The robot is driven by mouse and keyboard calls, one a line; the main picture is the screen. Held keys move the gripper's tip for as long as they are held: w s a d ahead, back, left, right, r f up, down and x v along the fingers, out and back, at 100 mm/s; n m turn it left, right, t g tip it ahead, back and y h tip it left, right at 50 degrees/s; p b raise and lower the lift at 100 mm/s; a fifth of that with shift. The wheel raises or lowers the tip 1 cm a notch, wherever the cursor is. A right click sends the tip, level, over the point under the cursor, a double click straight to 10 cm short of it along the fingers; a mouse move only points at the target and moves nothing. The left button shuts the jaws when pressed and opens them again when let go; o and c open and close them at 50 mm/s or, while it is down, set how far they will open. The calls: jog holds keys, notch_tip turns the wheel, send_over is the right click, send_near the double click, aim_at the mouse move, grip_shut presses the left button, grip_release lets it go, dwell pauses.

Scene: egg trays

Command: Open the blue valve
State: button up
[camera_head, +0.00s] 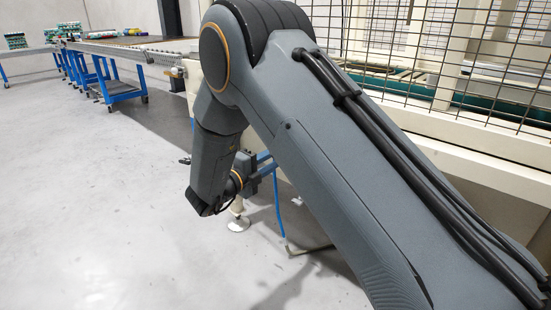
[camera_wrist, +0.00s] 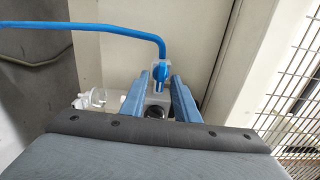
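The blue valve (camera_wrist: 160,71) shows in the wrist view as a small blue piece on a pale fitting, at the end of a bent blue pipe (camera_wrist: 95,28). My gripper (camera_wrist: 160,79) has two blue fingers, spread apart, one on each side of the valve in the picture. I see a gap between each finger and the valve, and cannot tell how deep the valve lies between them. In the head view my gripper (camera_head: 265,157) is partly hidden behind my arm, close to the machine, and the valve cannot be made out.
A clear cylindrical part (camera_wrist: 92,99) sits left of the fingers. A pale frame post (camera_wrist: 200,45) and wire mesh (camera_wrist: 294,95) stand to the right. A blue hose (camera_head: 279,213) runs to the floor. A blue cart (camera_head: 117,91) stands far left; the grey floor (camera_head: 100,200) is clear.

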jog(key=p+v, duration=0.2)
jog(key=v, duration=0.5)
jog(key=shift+s+a, duration=0.15)
jog(key=shift+s, duration=0.05)
